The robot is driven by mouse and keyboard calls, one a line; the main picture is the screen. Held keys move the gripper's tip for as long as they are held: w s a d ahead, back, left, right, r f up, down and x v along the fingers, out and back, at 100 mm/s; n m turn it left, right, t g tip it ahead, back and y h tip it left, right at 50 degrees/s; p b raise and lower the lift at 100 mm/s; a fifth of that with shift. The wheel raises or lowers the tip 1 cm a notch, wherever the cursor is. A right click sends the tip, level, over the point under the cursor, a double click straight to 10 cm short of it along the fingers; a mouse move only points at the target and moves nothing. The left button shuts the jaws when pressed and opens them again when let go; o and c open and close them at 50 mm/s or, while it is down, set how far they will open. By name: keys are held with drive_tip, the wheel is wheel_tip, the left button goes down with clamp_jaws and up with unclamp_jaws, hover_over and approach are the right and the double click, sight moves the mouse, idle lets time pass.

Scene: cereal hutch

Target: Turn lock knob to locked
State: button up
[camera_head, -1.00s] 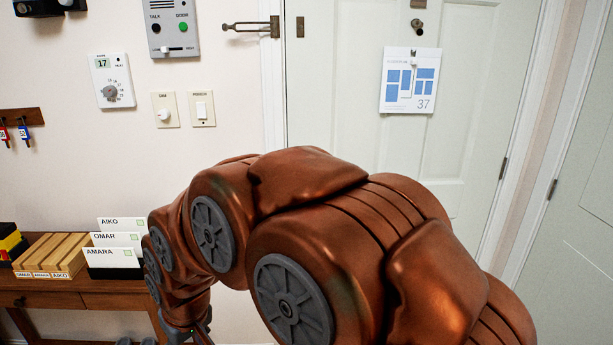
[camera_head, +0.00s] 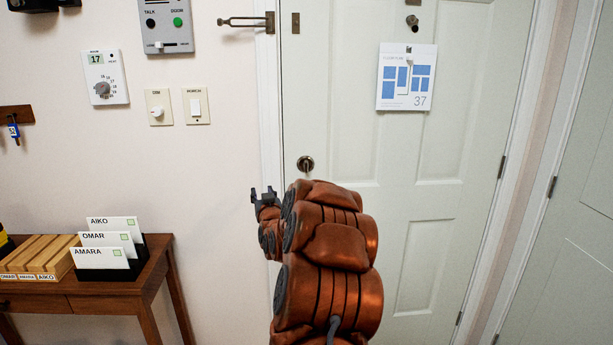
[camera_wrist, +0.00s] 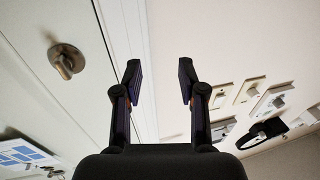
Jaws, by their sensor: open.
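The lock knob (camera_head: 306,163) is a round bronze plate with a raised turn piece, on the pale door (camera_head: 400,185) near its left edge. In the head view its lower part lies close above my arm. The knob also shows in the wrist view (camera_wrist: 66,60), at upper left, with the turn piece standing out; I cannot tell whether it is locked. My gripper (camera_head: 262,191) is open and empty in front of the wall and door frame, left of and a little below the knob. Its two spread fingers (camera_wrist: 160,82) show in the wrist view, apart from the knob.
A swing-bar latch (camera_head: 247,22), an intercom (camera_head: 166,24), a thermostat (camera_head: 105,78) and switches (camera_head: 196,106) are on the wall. A wooden table (camera_head: 100,292) with name cards stands at lower left. The wall beside the gripper is bare.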

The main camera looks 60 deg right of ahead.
sight(306, 168)
drive_tip(key=s+d+m+h+b, duration=0.1)
drive_tip(key=s+d+m+h, duration=0.2)
drive_tip(key=s+d+h, duration=0.5)
drive_tip(key=shift+w+d+r+y+p, duration=0.3)
drive_tip(key=shift+w+d+r, duration=0.25)
drive_tip(key=shift+d, duration=0.85)
drive_tip(key=shift+w+d+r+y+p, duration=0.15)
drive_tip(key=shift+w+d+r+y, duration=0.3)
drive_tip(key=shift+d, duration=1)
drive_tip(key=shift+w+d+r+y+p, duration=0.25)
drive_tip(key=shift+w+d+r, duration=0.4)
drive_tip(key=shift+d, duration=0.75)
drive_tip(key=shift+n, duration=0.3)
clamp_jaws()
